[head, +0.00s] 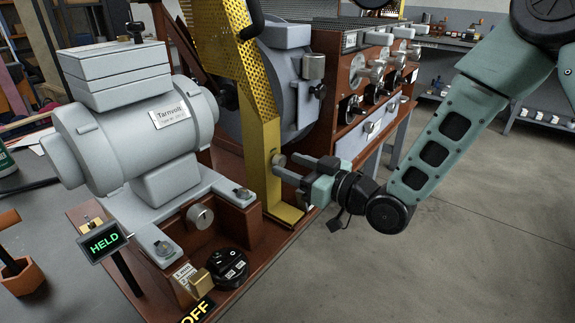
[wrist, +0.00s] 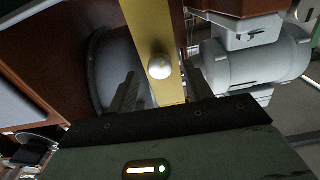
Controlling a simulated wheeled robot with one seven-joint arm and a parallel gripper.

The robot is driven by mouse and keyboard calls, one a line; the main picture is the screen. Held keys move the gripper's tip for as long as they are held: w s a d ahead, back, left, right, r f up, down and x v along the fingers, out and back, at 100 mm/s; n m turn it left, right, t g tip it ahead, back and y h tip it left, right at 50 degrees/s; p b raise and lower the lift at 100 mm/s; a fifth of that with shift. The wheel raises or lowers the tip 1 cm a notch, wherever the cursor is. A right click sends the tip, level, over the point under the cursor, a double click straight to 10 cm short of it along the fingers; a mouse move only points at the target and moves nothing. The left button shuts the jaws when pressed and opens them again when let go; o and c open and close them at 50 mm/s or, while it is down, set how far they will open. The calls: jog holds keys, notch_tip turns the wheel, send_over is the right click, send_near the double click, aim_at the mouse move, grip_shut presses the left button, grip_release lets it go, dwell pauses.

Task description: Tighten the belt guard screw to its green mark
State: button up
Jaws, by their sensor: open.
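The belt guard (head: 260,150) is a tall yellow perforated cover with a solid yellow strip at its lower end. The belt guard screw (head: 279,160) is a small round metal head on that strip. It also shows in the wrist view (wrist: 159,67), pale and round, near the middle of the strip. My gripper (head: 285,166) reaches in from the right, with its fingertips close to the screw. In the wrist view my gripper (wrist: 162,88) is open, one finger each side of the yellow strip, with the screw between and slightly beyond. I cannot make out a green mark.
A grey motor (head: 130,135) stands left of the guard. A "HELD" display (head: 104,242) and a black dial (head: 228,268) near an "OFF" label sit at the front. The roaster's red body with several metal knobs (head: 370,72) is behind. Open floor (head: 440,240) lies to the right.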

jog(key=shift+x, duration=0.95)
jog(key=shift+c, duration=0.2)
jog(key=c, duration=0.9)
